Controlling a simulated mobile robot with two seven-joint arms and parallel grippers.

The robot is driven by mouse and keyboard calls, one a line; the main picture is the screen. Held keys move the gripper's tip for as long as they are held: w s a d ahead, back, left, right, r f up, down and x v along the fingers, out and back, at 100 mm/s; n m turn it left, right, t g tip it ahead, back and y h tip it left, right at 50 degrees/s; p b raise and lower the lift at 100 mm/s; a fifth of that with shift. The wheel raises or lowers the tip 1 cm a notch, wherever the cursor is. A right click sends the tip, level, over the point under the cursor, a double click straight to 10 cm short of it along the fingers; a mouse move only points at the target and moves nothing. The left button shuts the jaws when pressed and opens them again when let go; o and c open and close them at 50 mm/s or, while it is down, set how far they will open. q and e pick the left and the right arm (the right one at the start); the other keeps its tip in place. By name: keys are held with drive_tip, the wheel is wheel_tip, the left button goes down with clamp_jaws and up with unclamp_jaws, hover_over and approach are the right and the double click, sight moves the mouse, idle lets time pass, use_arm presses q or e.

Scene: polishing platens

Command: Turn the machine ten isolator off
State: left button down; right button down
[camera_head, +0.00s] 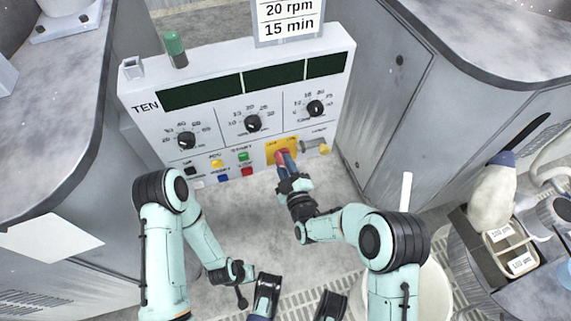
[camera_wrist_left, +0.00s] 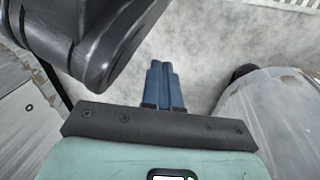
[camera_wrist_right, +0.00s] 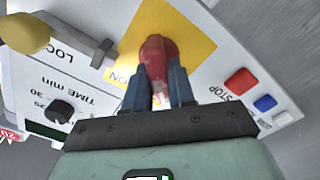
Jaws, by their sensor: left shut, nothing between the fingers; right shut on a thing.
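The machine marked TEN has a white control panel (camera_head: 221,121). At its lower right is a yellow plate (camera_head: 271,147) bearing the red isolator handle (camera_head: 281,156). My right gripper (camera_head: 287,167) is at the plate, shut on the red handle. In the right wrist view the blue fingers (camera_wrist_right: 158,90) stand on either side of the red handle (camera_wrist_right: 155,52), and an ON label shows on the yellow plate (camera_wrist_right: 195,28). Which marking the handle points to I cannot tell. My left gripper (camera_wrist_left: 163,86) is shut and empty above the grey floor.
A yellow-tipped lock lever (camera_head: 322,148) sits right of the plate. Several coloured buttons (camera_head: 219,163) lie to its left, with three black dials (camera_head: 253,123) above. Grey cabinets (camera_head: 384,90) flank the machine. A white bin (camera_head: 430,290) and a rack with bottles stand at the right.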

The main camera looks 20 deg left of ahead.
drive_tip(key=c, duration=1)
unclamp_jaws()
drive_tip(key=shift+c, duration=0.2)
use_arm(q)
drive_tip(key=w+r+t+p, duration=0.1)
drive_tip(key=w+r+p, duration=0.1)
drive_tip(key=w+r, duration=0.2)
drive_tip(key=shift+w+d+r+t, duration=0.15)
drive_tip(key=shift+d+r+t, duration=0.05)
drive_tip(key=shift+d+t, duration=0.2)
use_arm(e)
drive_tip(key=v, duration=1.3)
drive_tip(key=shift+d, duration=0.2)
drive_tip(key=shift+s+f, duration=0.1)
